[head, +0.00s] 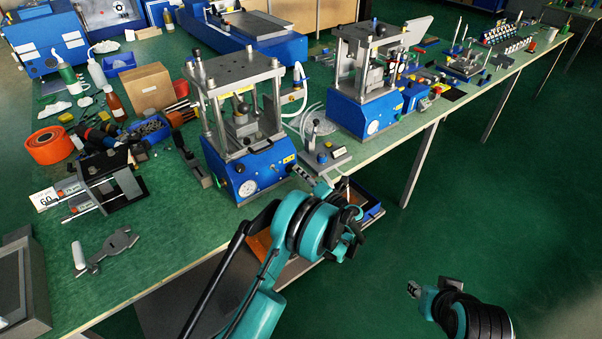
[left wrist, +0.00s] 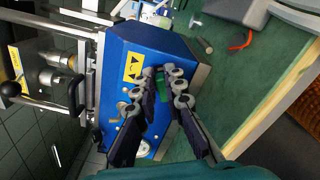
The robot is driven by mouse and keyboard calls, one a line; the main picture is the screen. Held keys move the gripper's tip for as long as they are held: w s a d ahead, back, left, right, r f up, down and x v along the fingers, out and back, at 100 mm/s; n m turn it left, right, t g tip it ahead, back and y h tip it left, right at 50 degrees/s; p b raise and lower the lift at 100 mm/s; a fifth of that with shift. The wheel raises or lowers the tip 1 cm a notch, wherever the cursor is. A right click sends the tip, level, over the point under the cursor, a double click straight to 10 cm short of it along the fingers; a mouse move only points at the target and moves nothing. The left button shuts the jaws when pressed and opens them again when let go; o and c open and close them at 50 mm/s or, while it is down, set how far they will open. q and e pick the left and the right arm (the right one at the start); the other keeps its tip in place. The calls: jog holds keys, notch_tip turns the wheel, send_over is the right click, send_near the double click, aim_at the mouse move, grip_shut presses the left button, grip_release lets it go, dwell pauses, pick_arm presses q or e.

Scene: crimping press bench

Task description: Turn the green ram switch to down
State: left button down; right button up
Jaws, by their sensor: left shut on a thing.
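The blue press (head: 245,165) stands near the front edge of the green bench, with a round gauge on its front. In the left wrist view its blue housing (left wrist: 120,60) fills the middle. The green ram switch (left wrist: 161,84) sits on that face beside the yellow arrow label (left wrist: 134,67). My left gripper (left wrist: 160,76) is shut on the switch, with its fingers on either side. In the head view my left gripper (head: 322,186) is at the press's right front, and the switch cannot be made out there. My right gripper (head: 430,286) is low at the right, away from the bench.
A small lever fixture (head: 325,157) stands just right of the press. A second blue press (head: 365,110) is farther right. A blue bin (head: 368,203) hangs near the bench edge by my left arm. The green floor (head: 480,190) at the right is clear.

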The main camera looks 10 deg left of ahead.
pick_arm(q)
jog(key=shift+w+r, duration=0.1)
jog(key=c, duration=1.6)
grip_release()
jog(key=shift+a, duration=0.1)
jog(key=v, duration=1.2)
